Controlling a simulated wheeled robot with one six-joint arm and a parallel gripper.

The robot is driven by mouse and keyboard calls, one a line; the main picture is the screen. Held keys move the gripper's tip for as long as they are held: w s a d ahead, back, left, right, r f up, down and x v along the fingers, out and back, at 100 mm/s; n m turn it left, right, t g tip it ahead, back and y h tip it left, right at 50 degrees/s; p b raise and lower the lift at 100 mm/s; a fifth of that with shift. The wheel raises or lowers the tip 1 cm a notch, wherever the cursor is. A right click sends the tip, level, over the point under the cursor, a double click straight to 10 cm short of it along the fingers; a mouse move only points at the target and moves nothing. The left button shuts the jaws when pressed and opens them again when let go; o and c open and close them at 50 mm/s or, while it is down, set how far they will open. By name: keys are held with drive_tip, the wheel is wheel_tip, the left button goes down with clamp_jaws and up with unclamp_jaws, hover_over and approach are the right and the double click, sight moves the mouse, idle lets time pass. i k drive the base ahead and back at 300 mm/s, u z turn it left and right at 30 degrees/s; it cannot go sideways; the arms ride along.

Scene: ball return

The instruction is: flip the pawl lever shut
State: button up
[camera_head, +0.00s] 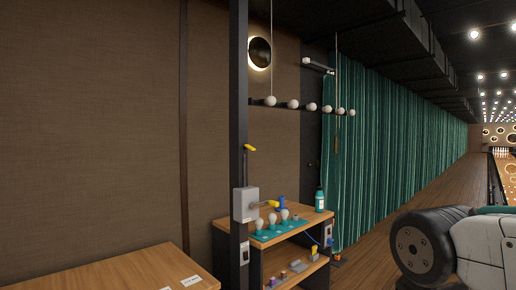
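A grey box (245,204) is fixed to a dark upright post. A thin dark lever with a yellow grip (249,148) stands up above the box, close to vertical. My gripper is not in view. Only a thick black and white part of my own arm shows at the lower right, well apart from the box.
A wooden bench (302,216) behind the post holds a teal mat with several pale bulb-shaped items and a teal bottle (320,201). Its lower shelf holds small parts. A wooden tabletop (125,270) fills the lower left. Open floor (385,235) runs along the green curtain (385,150).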

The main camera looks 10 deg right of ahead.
sight(250, 148)
drive_tip(key=u, duration=0.2)
drive_tip(key=i, duration=1.9)
drive_tip(key=z, duration=0.4)
